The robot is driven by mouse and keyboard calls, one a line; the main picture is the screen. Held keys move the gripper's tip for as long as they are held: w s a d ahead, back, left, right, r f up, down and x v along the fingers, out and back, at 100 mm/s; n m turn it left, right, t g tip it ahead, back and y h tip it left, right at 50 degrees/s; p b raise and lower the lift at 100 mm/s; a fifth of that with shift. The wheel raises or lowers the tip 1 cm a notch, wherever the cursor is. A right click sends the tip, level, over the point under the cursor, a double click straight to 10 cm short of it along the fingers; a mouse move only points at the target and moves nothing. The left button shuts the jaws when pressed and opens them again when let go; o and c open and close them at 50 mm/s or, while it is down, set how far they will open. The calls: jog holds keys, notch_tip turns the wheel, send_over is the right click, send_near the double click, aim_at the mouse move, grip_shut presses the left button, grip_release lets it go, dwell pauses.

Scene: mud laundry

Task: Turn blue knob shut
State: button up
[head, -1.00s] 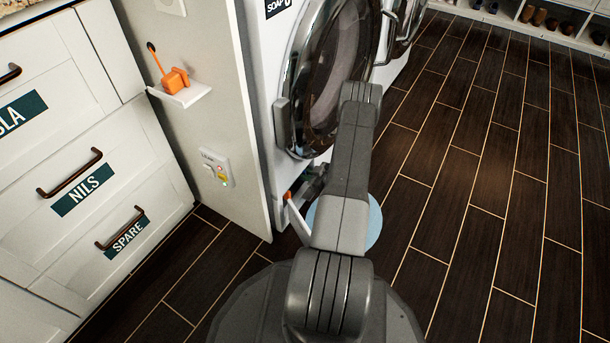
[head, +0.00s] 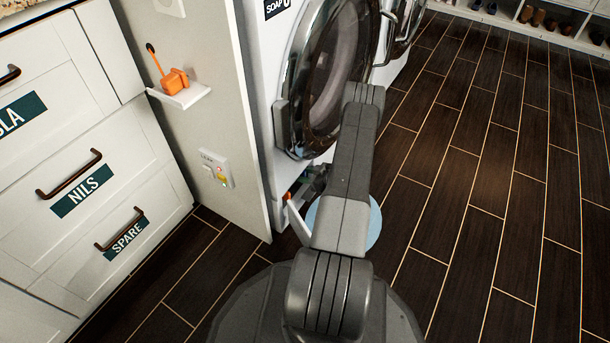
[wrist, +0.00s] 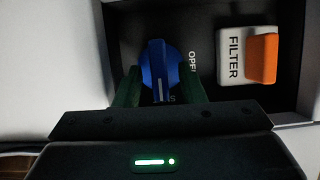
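The blue knob (wrist: 160,68) shows in the wrist view on a dark panel. Its white line points down, close to a letter S that is partly covered. The letters of an open label, partly hidden, stand to its right. My gripper (wrist: 160,86) has its two green fingers on either side of the knob. I cannot tell whether they press on it. In the head view my arm hides most of the gripper low at the washer's front; a little blue shows there.
An orange-and-white filter handle (wrist: 248,56) sits right of the knob. The washer's round door (head: 328,75) is above my gripper. A panel with a leak light (head: 217,169) is on the grey side wall (head: 205,100). Dark floor (head: 490,200) to the right is clear.

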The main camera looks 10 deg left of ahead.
jog(key=p+v, duration=0.4)
jog(key=v, duration=0.9)
jog(key=shift+s+d, duration=0.2)
jog(key=shift+d, duration=0.15)
jog(key=shift+r, duration=0.15)
jog(key=b+x, duration=0.4)
jog(key=x, duration=1)
jog(key=shift+d, duration=0.1)
